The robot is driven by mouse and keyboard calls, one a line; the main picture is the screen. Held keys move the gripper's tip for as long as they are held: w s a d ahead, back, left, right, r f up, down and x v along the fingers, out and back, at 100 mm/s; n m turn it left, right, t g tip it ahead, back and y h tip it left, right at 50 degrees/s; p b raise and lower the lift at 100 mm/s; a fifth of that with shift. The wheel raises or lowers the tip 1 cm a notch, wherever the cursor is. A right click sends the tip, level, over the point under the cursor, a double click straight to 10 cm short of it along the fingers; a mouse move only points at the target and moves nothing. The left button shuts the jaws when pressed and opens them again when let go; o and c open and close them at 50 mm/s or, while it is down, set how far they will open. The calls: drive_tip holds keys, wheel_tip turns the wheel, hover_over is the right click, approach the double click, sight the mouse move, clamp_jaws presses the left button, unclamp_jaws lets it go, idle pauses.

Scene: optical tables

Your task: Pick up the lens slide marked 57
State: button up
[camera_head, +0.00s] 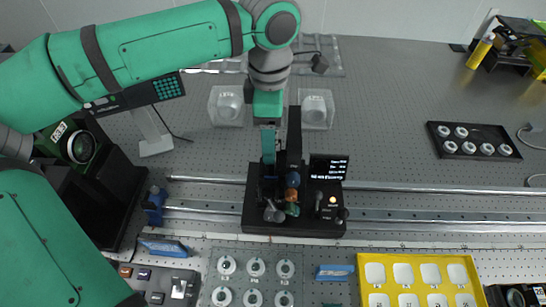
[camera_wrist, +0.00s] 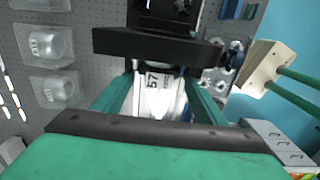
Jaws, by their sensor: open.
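The lens slide marked 57 (camera_wrist: 158,92) is white and shows in the wrist view between the two green fingers of my gripper (camera_wrist: 160,82). The fingers stand apart on either side of it; I cannot tell whether either touches it. A dark bar crosses the wrist view just beyond the slide. In the head view my gripper (camera_head: 268,160) points down over a black device (camera_head: 255,222) on the rail. The slide cannot be made out there.
The black device carries a small lit display (camera_head: 328,167) and knobs right of my gripper. Metal rails (camera_head: 430,215) run across the table. Clear boxes (camera_head: 317,108) stand behind. A yellow tray (camera_head: 415,262) and a grey holder plate (camera_head: 240,285) lie in front.

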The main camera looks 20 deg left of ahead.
drive_tip(key=f, duration=0.4)
drive_tip(key=shift+w+d+f, duration=0.15)
drive_tip(key=shift+w+f, duration=0.15)
drive_tip(key=shift+s+f, duration=0.15)
drive_tip(key=shift+f, duration=0.15)
drive_tip(key=shift+d, duration=0.1)
drive_tip(key=c, duration=0.8)
drive_tip(key=shift+c, duration=0.7)
drive_tip(key=shift+r, duration=0.1)
